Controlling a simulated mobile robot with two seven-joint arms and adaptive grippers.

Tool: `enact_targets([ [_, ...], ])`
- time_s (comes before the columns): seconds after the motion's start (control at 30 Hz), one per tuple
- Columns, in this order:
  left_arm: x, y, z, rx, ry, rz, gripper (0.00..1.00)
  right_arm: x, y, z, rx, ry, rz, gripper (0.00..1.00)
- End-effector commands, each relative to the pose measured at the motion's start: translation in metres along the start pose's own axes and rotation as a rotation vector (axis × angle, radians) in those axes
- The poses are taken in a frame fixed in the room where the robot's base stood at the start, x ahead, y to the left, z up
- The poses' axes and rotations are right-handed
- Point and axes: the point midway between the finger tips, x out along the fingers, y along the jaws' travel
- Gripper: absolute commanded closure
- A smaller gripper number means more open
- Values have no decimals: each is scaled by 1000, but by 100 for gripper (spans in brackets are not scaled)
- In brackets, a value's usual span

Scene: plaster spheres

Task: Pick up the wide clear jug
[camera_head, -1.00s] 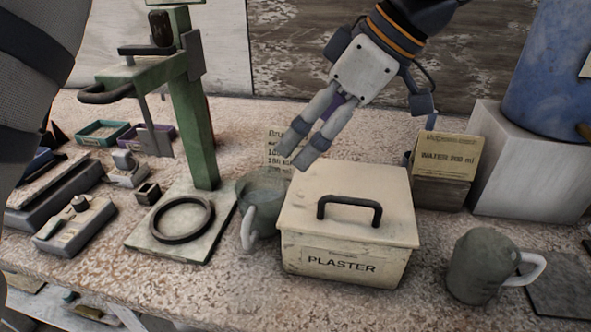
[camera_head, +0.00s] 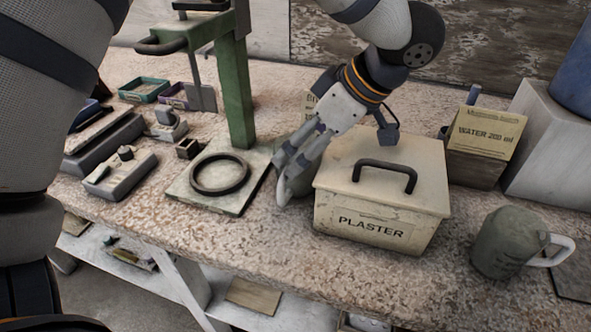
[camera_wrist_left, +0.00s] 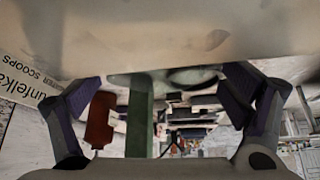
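My right gripper is not in view.
The lidded plaster box (camera_head: 375,232) is close to the right of the gripper. The ring plate (camera_head: 217,206) and green post (camera_head: 236,95) are to the left. A water box (camera_head: 482,150) is behind right. The bench front (camera_head: 270,250) is clear.

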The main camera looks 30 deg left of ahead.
Motion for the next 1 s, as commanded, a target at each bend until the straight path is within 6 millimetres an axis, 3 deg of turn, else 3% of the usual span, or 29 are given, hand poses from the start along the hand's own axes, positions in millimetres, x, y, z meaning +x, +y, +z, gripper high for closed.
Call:
enact_targets([
  [0.03,0,0,0,0,0,0,21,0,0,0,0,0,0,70],
  [0.3,0,0,1,1,0,-1,82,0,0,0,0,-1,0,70],
  [0.37,0,0,0,1,0,-2,93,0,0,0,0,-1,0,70],
  [0.67,-4,0,-2,1,-1,-2,93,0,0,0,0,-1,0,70],
  [0.87,-38,1,-24,-5,-2,4,93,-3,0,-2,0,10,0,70],
  [1.0,-73,1,-46,-6,-4,6,93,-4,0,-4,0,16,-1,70],
])
